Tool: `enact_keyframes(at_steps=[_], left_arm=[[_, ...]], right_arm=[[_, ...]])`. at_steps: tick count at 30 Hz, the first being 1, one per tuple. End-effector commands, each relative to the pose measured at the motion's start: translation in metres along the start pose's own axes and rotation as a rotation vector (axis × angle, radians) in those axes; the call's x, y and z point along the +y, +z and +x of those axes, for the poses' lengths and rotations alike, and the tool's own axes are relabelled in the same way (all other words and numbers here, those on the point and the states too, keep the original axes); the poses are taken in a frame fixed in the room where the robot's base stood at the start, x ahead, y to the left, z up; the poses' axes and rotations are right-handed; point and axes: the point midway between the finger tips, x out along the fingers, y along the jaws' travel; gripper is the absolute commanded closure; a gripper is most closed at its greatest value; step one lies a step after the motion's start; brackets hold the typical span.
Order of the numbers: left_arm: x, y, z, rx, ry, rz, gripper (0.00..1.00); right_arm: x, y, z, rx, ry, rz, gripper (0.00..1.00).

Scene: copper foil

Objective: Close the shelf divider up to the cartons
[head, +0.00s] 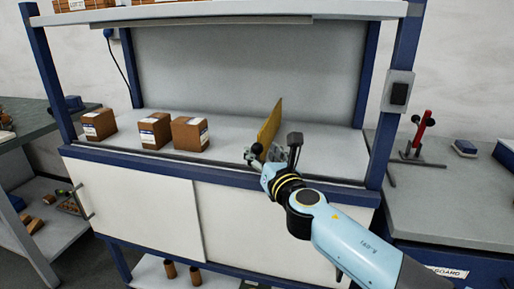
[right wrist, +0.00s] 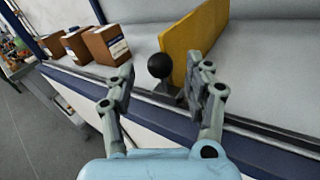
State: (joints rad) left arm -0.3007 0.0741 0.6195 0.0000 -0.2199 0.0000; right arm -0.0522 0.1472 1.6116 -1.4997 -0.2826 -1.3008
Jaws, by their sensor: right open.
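The shelf divider is a yellow upright plate (head: 269,128) standing on the grey shelf, right of the cartons. In the right wrist view the divider (right wrist: 187,50) has a round black knob (right wrist: 161,65) at its front. Three brown cartons with white labels stand left of it: a left one (head: 99,125), a middle one (head: 155,132) and a right one (head: 189,136). A wide gap separates the right carton from the divider. My right gripper (head: 272,151) is open at the divider's front end. In the right wrist view its fingers (right wrist: 160,85) stand either side of the knob, apparently not closed on it. My left gripper is not in view.
A blue front rail (head: 225,177) runs along the shelf edge, above white sliding doors (head: 135,203). An upper shelf (head: 220,12) overhangs. Blue posts stand at both sides; the right one (head: 385,110) carries a switch box (head: 397,92). Shelf between cartons and divider is clear.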

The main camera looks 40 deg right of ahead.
Motion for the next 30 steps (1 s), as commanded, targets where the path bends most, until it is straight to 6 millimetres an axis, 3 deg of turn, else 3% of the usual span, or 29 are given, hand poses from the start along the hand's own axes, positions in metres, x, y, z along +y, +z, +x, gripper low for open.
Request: enact_keyframes(at_steps=[7,17,30], left_arm=[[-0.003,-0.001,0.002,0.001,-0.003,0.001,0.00],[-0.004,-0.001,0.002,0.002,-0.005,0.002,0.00],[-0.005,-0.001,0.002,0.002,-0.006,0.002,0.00]], right_arm=[[0.000,-0.001,0.033,0.000,0.000,0.000,0.47],[0.000,-0.001,0.037,0.001,0.000,0.001,0.47],[0.000,-0.001,0.037,0.002,0.001,0.002,1.00]])
